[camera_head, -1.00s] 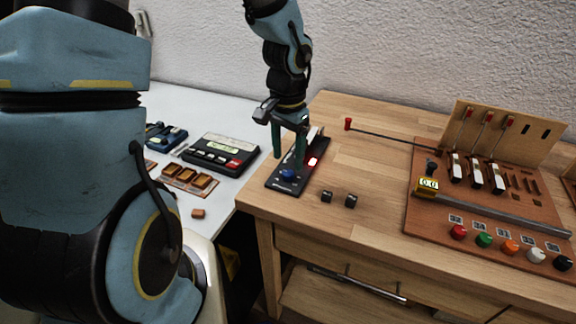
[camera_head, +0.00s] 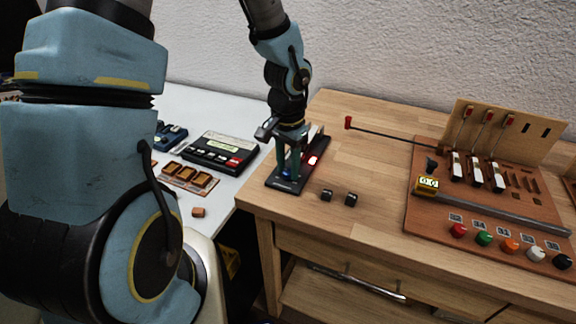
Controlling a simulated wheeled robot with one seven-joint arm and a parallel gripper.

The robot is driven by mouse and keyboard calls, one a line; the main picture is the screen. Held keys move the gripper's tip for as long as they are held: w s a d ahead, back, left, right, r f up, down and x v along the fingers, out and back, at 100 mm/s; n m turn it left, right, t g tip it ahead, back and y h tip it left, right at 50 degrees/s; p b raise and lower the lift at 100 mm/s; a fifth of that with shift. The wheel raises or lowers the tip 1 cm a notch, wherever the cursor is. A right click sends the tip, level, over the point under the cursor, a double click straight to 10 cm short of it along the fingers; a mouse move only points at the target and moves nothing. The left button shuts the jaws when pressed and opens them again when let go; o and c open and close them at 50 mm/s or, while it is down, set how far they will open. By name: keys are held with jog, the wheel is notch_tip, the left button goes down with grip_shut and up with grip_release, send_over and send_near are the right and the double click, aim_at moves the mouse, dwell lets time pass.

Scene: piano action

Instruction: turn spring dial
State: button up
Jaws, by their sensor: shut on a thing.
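The black panel (camera_head: 276,184) lies at the left end of the wooden table, with a lit red light (camera_head: 312,161) on it. The blue dial (camera_head: 286,173) sits at its near end and is mostly hidden by my fingers. My gripper (camera_head: 288,171) points down over this end of the panel, its teal fingers shut around the dial. The dial's turn angle cannot be made out.
A red-tipped rod (camera_head: 348,123) juts in from the brown board (camera_head: 412,217) at right. A black device (camera_head: 219,152) stands on the white table. The wooden table's middle is clear.

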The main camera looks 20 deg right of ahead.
grip_shut()
jog(key=shift+r+m+p, duration=0.1)
jog(key=shift+m+p, duration=0.3)
jog(key=shift+m, duration=0.9)
jog(key=o, duration=0.6)
grip_release()
jog(key=shift+o, duration=0.2)
